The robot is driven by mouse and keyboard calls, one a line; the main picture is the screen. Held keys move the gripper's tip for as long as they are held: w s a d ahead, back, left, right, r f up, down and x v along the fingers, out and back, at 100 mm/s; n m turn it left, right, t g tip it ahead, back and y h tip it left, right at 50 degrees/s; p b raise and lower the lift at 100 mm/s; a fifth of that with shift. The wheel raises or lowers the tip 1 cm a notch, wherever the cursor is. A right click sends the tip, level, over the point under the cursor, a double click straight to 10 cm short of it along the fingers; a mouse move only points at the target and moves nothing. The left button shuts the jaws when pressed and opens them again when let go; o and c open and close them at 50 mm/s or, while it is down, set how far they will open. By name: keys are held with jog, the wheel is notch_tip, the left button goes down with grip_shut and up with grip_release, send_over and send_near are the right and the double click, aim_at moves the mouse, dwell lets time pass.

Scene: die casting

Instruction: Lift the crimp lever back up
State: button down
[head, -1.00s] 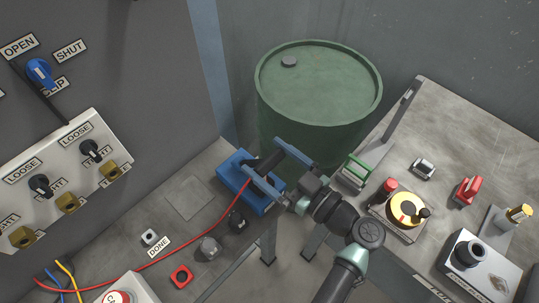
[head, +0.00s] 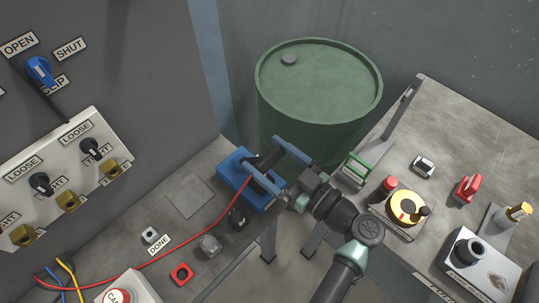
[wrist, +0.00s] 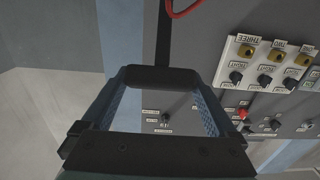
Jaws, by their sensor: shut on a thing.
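The crimp tool is a blue block (head: 236,168) on the left bench in the head view, and its black lever (head: 265,160) rises from it. My gripper (head: 262,154) is shut on the lever's black grip, with one blue finger at each end. In the wrist view the grip (wrist: 160,77) spans crosswise between my fingertips, and a dark stem (wrist: 163,40) runs on beyond it. The lever stands tilted above the block. My fingers hide part of the block and the lever's foot.
A red wire (head: 205,234) runs from the block across the left bench. A green drum (head: 320,85) stands behind my gripper. A panel with knobs (head: 65,180) is at left. The right bench (head: 455,135) holds a yellow dial (head: 407,207) and a red switch (head: 469,187).

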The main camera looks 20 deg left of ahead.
jog(key=shift+w+a+r+h+p, duration=0.1)
jog(key=shift+a+r+h+p, duration=0.25)
jog(key=shift+r+h+p, duration=0.1)
jog(key=w+a+r+g+h+p, duration=0.2)
jog(key=a+h, duration=0.3)
jog(key=a, duration=0.4)
jog(key=shift+w+r+p, duration=0.45)
jog(key=shift+w+p, duration=0.15)
jog(key=shift+w, duration=0.05)
grip_release()
jog(key=shift+f, duration=0.1)
jog(key=b+v, duration=0.2)
jog(key=v, duration=1.1)
